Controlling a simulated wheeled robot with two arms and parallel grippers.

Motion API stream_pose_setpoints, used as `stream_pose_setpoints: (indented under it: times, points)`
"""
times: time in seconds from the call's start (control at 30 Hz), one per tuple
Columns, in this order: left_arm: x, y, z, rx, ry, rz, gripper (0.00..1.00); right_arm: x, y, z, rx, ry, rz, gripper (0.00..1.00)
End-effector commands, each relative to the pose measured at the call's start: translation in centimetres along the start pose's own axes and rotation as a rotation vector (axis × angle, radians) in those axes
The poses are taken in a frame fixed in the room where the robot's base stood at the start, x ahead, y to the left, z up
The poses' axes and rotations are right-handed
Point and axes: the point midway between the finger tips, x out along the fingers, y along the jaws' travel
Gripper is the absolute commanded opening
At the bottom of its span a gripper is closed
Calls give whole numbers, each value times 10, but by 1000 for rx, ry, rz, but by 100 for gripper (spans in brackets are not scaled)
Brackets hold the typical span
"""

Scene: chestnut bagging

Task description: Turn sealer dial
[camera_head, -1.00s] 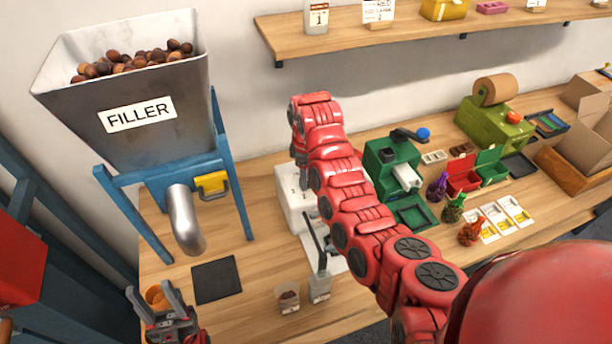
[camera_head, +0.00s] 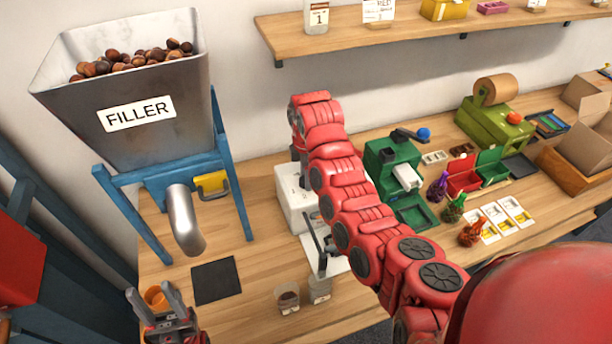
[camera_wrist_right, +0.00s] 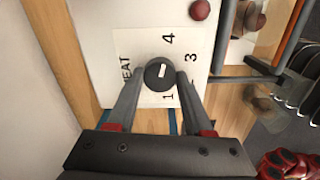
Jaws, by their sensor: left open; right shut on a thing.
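The white sealer (camera_head: 292,198) stands on the bench, partly hidden behind my right arm. In the right wrist view, its round dark dial (camera_wrist_right: 152,84) has a short white mark and sits on a white panel (camera_wrist_right: 130,45) reading HEAT, with 1, 3 and 4 legible around it. A finger covers where the 2 would be. My right gripper (camera_wrist_right: 161,75) is shut on the dial, one finger on each side. My left gripper (camera_head: 155,305) is open and empty at the lower left.
The filler (camera_head: 140,110), full of chestnuts, stands left with a dark mat (camera_head: 216,280) below its spout. Two small bags (camera_head: 287,298) (camera_head: 320,290) stand before the sealer. A green machine (camera_head: 385,160) and small trays (camera_head: 412,212) are to the right. A red knob (camera_wrist_right: 200,10) is near the dial.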

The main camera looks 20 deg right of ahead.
Motion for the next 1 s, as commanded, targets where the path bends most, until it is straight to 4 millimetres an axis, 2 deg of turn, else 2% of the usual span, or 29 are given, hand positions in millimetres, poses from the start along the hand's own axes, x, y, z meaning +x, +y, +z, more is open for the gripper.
stream_pose_setpoints:
  times: [0.23,0.27,0.4,0.43,0.77,0.87,1.0]
  points:
    - [0,0,0,0,0,0,50,0,0,0,0,0,2,0]
    - [0,0,0,0,0,0,50,0,0,0,0,0,2,53]
    - [0,0,0,0,0,0,50,0,0,0,0,0,1,78]
    - [0,0,0,0,0,0,50,0,0,0,0,0,1,81]
    - [1,0,0,0,0,0,50,-3,0,0,0,1,1,81]
    - [4,0,-1,0,0,0,50,-11,1,1,2,2,1,81]
    - [10,0,-2,0,0,0,50,-32,0,2,2,1,1,81]
